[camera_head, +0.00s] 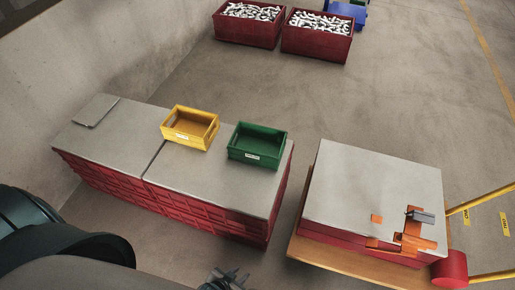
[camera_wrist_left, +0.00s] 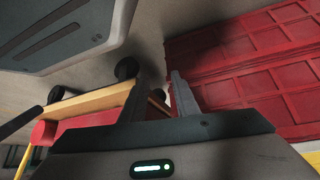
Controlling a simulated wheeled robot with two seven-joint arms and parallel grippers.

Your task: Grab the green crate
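The green crate (camera_head: 257,156) sits upright on the grey top of the red stack (camera_head: 210,190) in the head view. It looks empty and has a white label on its front. My left gripper (camera_head: 228,278) shows at the bottom edge of the head view, in front of the stack and well apart from the crate. In the left wrist view my left gripper (camera_wrist_left: 158,88) has its two fingers apart with nothing between them. The crate is not in the wrist view. My right gripper is not in view.
A yellow crate (camera_head: 190,133) stands close left of the green crate. A grey-topped block (camera_head: 372,185) with orange parts rests on a wooden pallet to the right, across a floor gap. Two red bins (camera_head: 317,44) of metal parts stand at the back.

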